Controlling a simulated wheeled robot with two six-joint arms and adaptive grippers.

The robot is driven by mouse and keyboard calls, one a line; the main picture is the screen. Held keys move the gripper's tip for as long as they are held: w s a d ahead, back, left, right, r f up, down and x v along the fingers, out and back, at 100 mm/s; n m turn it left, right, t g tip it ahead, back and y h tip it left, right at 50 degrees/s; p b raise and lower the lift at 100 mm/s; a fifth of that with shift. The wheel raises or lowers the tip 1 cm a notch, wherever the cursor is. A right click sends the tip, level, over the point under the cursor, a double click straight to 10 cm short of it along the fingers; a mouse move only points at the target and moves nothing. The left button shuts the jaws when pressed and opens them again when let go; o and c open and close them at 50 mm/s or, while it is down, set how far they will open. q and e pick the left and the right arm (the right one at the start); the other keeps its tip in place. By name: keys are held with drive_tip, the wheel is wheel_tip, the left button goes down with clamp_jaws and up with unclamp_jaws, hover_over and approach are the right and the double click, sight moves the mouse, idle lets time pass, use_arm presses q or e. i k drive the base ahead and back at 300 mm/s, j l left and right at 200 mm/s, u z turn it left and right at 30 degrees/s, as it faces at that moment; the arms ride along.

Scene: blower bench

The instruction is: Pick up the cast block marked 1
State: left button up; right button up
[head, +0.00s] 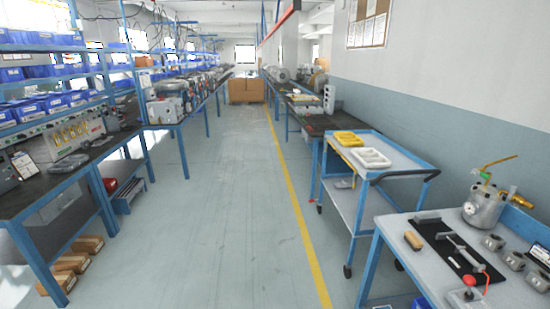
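Several small grey cast blocks stand in a row on the right-hand bench, beside a black mat. The far block (493,242), the middle block (515,260) and the near block (540,282) are apart from each other. Their marks are too small to read, so I cannot tell which is marked 1. Neither of my grippers is in view.
The bench (395,236) also holds the black mat (430,229) with tools, a wooden-handled piece (413,240), a metal pot with brass fittings (484,210) and a red-knobbed device (467,297). A blue cart (400,157) stands behind. The aisle floor (240,200) is clear.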

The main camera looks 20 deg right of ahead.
sight(492, 241)
drive_tip(key=i+j+z, duration=0.1)
drive_tip(key=i+z, duration=0.3)
drive_tip(key=i+j+z, duration=0.2)
drive_tip(key=i+z, duration=0.25)
drive_tip(key=i+j+z, duration=0.6)
drive_tip(key=z, duration=0.2)
drive_tip(key=j, duration=0.1)
